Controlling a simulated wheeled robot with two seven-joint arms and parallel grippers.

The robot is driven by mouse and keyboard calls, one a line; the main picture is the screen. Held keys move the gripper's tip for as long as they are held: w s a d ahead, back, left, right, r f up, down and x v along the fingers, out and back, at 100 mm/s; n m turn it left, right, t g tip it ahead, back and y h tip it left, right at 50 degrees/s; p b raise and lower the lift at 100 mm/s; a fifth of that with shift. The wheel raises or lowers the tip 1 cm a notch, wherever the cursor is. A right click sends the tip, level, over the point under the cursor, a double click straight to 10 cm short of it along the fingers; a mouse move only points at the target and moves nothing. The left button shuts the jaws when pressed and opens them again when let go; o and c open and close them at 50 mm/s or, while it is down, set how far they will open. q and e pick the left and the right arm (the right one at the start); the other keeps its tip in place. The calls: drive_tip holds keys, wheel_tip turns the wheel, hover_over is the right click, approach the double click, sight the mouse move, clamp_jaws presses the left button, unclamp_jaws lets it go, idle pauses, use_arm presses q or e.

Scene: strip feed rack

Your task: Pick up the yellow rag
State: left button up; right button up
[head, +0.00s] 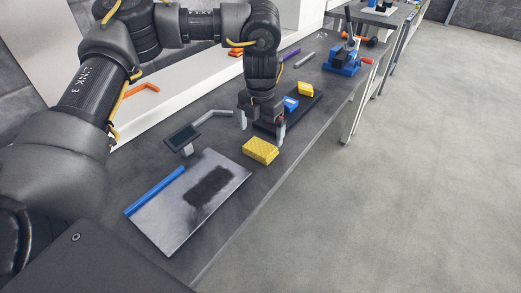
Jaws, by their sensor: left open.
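A yellow folded piece with a textured surface, which looks like the rag (261,150), lies flat on the grey bench top near its front edge. My left gripper (262,127) points down just behind it in the head view. Its two fingers are apart with nothing between them. I cannot tell how high the fingertips are above the bench. The rag shows whole and apart from the other things. My right gripper is not in view.
A metal plate (215,178) with a dark patch and a blue bar (154,191) lie nearer. A small screen on a stand (183,138) is left of the gripper. Behind it, a dark tray (268,127) holds blue and yellow blocks (305,89). A blue vise (343,62) stands farther back.

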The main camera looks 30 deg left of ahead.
sight(261, 147)
use_arm(q)
drive_tip(key=shift+s+d+f+p, duration=0.1)
drive_tip(key=shift+s+f+p, duration=0.1)
drive_tip(key=shift+f, duration=1.15)
drive_tip(key=shift+s+d+f+p, duration=0.1)
drive_tip(key=shift+s+f, duration=0.05)
drive_tip(key=shift+f, duration=1.15)
drive_tip(key=c, duration=0.9)
